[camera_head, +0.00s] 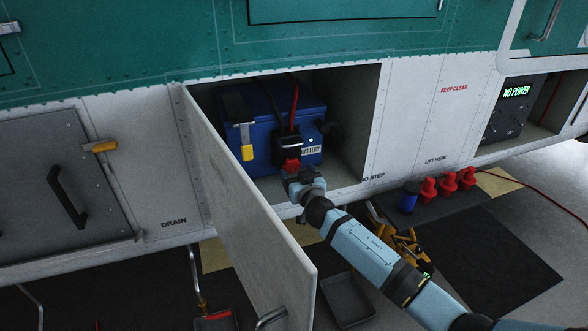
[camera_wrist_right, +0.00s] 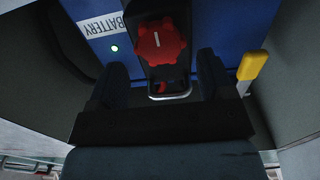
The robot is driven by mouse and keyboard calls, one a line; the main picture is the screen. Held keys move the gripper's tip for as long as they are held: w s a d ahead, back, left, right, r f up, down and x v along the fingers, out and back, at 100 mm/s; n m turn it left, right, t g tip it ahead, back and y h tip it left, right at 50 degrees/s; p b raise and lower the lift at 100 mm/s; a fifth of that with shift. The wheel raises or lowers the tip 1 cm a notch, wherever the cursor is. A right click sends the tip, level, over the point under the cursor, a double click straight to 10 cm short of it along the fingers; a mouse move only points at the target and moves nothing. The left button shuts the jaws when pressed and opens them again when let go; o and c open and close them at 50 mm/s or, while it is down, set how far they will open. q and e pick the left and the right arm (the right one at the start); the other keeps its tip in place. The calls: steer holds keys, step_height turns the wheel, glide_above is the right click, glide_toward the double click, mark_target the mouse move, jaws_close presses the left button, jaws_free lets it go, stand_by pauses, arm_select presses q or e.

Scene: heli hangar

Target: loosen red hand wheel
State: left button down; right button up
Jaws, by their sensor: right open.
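The red hand wheel (camera_wrist_right: 161,41) is a lobed knob with a white mark, on a black connector (camera_wrist_right: 150,76) on the front of the blue battery box (camera_head: 262,124). In the head view the wheel (camera_head: 291,165) shows just beyond my right gripper (camera_head: 295,174). In the right wrist view my right gripper (camera_wrist_right: 158,82) is open. Its two dark fingers point toward the connector, one on each side, with the wheel ahead between them. I see no contact between the fingers and the wheel. My left gripper is not in view.
The battery sits in an open bay with a hinged door (camera_head: 245,205) standing out at the left. A yellow-handled latch (camera_head: 247,152) hangs on the battery front. A blue can (camera_head: 408,197) and red caps (camera_head: 446,184) stand outside at the lower right. A tray (camera_head: 347,299) lies below.

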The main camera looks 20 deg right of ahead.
mark_target(293, 166)
steer(key=w, duration=0.2)
steer(key=shift+w, duration=0.5)
steer(key=shift+c, duration=0.2)
steer(key=c, duration=0.9)
steer(key=shift+o, duration=0.2)
